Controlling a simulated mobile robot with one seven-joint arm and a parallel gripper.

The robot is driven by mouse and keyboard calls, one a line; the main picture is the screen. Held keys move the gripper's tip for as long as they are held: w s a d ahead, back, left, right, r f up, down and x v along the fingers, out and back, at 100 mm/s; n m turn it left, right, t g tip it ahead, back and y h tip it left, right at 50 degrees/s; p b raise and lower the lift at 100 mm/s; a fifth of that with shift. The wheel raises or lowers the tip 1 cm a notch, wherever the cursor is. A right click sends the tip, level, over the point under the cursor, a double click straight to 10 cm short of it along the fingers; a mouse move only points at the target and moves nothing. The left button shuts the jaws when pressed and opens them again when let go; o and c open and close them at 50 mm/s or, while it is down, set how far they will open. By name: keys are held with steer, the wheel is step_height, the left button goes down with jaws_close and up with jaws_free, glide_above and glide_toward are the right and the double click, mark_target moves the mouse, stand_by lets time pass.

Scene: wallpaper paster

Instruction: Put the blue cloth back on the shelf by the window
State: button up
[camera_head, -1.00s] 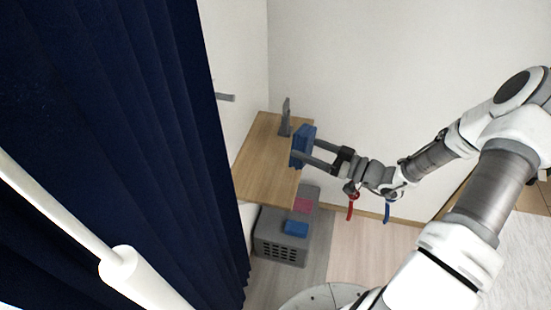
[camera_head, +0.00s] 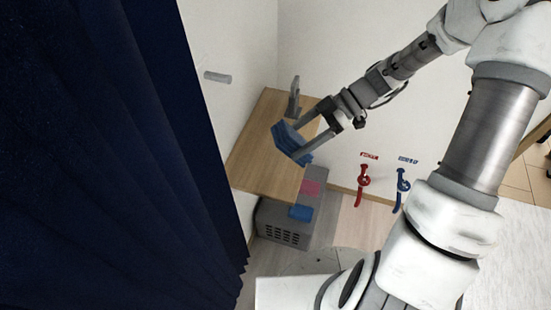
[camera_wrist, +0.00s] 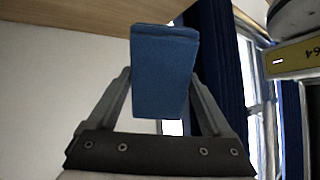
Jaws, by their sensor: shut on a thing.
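The blue cloth (camera_head: 287,142) is a folded block held by my gripper (camera_head: 299,141). In the head view it is tilted and overlaps the right part of the wooden shelf (camera_head: 258,155); I cannot tell whether it touches the board. In the wrist view the cloth (camera_wrist: 163,75) stands between the two fingers of my gripper (camera_wrist: 160,85), which are shut on it. Light wood shows along the top of the wrist view. The fingertips are partly hidden by the cloth.
A grey upright object (camera_head: 294,97) stands at the shelf's back. A dark blue curtain (camera_head: 120,150) hangs left of it. Below is a grey vented box (camera_head: 275,225) with blue (camera_head: 301,212) and pink (camera_head: 310,187) patches. Red (camera_head: 363,185) and blue (camera_head: 402,188) items hang on the wall.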

steer(key=n+h, duration=0.1)
steer(key=s+f+n+h, duration=0.1)
steer(key=h, duration=0.1)
steer(key=n+g+h, duration=0.1)
steer(key=shift+s+d+f+n+b, duration=0.2)
steer(key=shift+s+d+n+b, duration=0.05)
steer(key=shift+s+n+b, duration=0.15)
steer(key=d+n+h, duration=0.1)
steer(key=h, duration=0.1)
steer(key=d+n+h+b, duration=0.1)
steer(key=n, duration=0.1)
steer(key=shift+s+f+t+h, duration=0.15)
steer(key=shift+f+t+h, duration=0.15)
steer(key=shift+f+h, duration=0.1)
steer(key=w+d+r+n+t+h+b, duration=0.1)
steer(key=w+d+r+n+t+h, duration=0.1)
steer(key=n, duration=0.4)
steer(key=shift+w+d+r+t+h, duration=0.4)
steer(key=shift+w+d+t, duration=0.45)
steer(key=shift+w, duration=0.35)
steer(key=shift+f, duration=0.1)
steer(key=b, duration=0.5)
glide_above(275, 158)
step_height(275, 158, down, 7)
steer(key=shift+f, duration=0.1)
step_height(275, 158, down, 2)
steer(key=shift+f, duration=0.7)
